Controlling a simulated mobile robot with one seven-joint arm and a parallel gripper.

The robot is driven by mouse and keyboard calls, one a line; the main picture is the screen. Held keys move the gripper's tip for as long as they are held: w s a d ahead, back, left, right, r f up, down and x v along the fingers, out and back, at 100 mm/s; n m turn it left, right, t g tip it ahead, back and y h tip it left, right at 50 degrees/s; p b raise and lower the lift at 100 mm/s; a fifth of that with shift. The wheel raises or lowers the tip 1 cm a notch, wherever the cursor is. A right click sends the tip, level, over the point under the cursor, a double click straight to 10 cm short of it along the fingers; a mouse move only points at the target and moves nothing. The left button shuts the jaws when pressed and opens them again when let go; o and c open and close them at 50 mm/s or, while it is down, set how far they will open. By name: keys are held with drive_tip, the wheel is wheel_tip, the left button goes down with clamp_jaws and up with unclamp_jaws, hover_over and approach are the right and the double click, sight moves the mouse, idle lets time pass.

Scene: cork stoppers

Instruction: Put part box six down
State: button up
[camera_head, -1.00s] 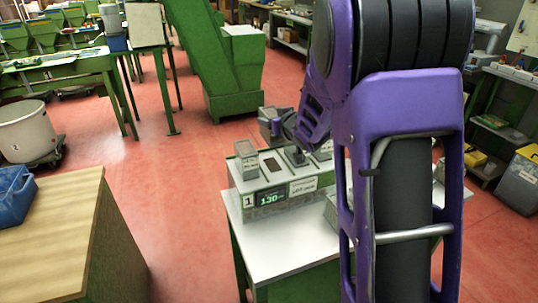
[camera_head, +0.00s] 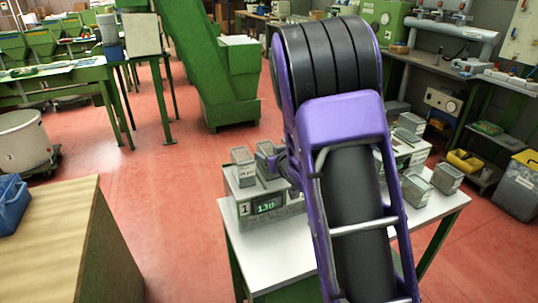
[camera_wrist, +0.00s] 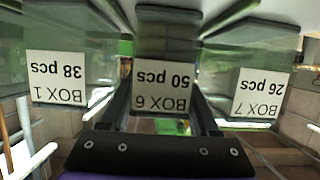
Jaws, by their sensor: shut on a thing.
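Part box six (camera_wrist: 162,88), a grey box with a white label "BOX 6 50 pcs", is between the two fingers of my gripper (camera_wrist: 163,72) in the wrist view, where the labels appear upside down. My gripper is shut on it. In the head view, the held box (camera_head: 266,157) is over the top of the green and grey weighing unit (camera_head: 268,206), beside another box (camera_head: 242,166). My gripper (camera_head: 284,165) is partly hidden by my arm there. I cannot tell whether the box's underside touches the unit.
In the wrist view, box 1 (camera_wrist: 57,78) is close on the left and box 7 (camera_wrist: 262,92) close on the right. More grey boxes (camera_head: 447,177) stand at the right of the white-topped table (camera_head: 262,250). The table's front left is bare.

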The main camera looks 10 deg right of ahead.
drive_tip(key=o, duration=1.4)
drive_tip(key=shift+o, duration=0.2)
drive_tip(key=shift+r+p, duration=0.2)
drive_tip(key=shift+p, duration=0.15)
drive_tip(key=v, duration=1.2)
drive_tip(key=shift+f, duration=0.1)
